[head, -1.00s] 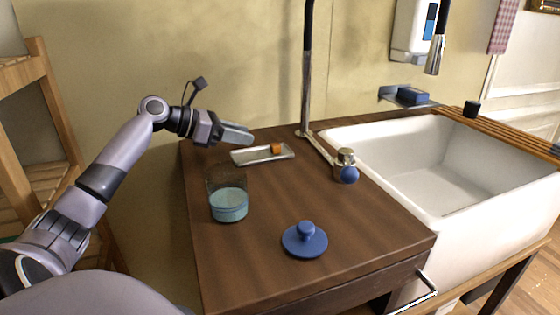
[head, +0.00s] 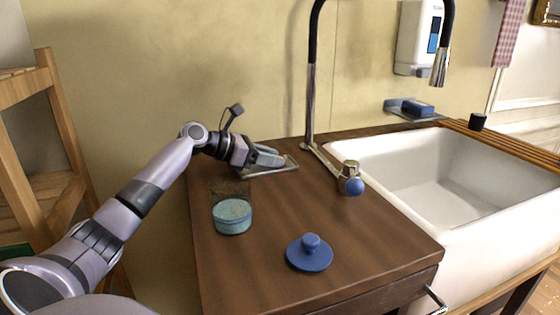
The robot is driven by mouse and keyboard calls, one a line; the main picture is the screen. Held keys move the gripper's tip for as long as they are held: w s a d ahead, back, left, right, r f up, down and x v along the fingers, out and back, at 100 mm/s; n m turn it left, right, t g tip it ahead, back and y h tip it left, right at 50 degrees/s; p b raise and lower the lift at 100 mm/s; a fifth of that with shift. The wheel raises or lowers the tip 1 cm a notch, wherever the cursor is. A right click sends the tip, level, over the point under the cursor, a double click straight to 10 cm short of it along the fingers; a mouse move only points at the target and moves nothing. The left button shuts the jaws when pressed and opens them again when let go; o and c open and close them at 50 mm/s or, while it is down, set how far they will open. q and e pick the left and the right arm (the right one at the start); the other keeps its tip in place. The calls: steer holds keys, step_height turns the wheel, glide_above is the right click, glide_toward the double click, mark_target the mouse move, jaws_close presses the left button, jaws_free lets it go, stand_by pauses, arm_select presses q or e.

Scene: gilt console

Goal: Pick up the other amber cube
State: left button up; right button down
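No amber cube shows now; the spot in the tray where one sat is behind the fingers. Whether the fingers are open or shut on something cannot be made out. My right gripper is not in view.
A glass jar with pale blue contents (head: 232,215) stands below my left forearm. A blue knobbed lid (head: 310,252) lies near the front.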

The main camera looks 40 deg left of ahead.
arm_select(q)
steer(key=shift+w, duration=0.1)
jaws_close()
steer(key=shift+r, duration=0.1)
